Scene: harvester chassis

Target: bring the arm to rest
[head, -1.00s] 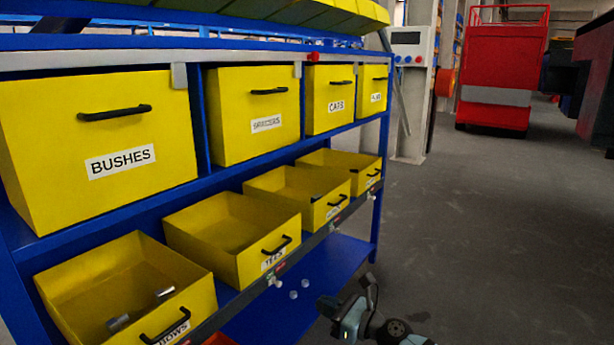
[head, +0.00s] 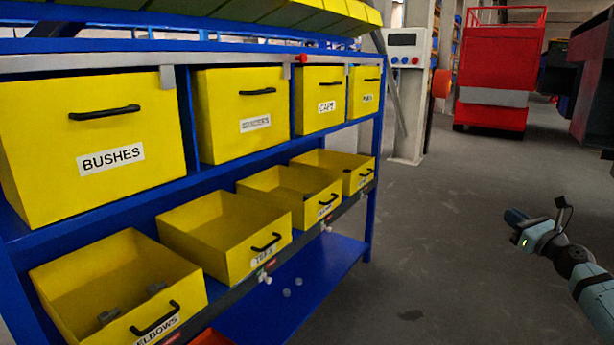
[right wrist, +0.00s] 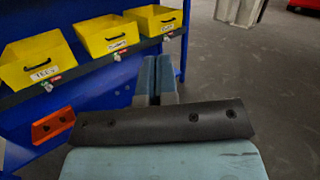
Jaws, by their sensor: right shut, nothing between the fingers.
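My right arm (head: 574,262) comes in from the right edge of the head view, over open floor. Its gripper (head: 512,220) points left toward the blue rack, well apart from it. In the right wrist view the gripper's two fingers (right wrist: 155,80) lie close together, shut and empty. My left gripper is not in view.
A blue rack (head: 375,185) holds yellow bins: BUSHES (head: 95,150) and others above, ELBOWS (head: 125,290) and other open bins below. Small pieces lie on its bottom shelf. A red machine (head: 495,80) stands at the back. Grey floor (head: 430,230) is clear between.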

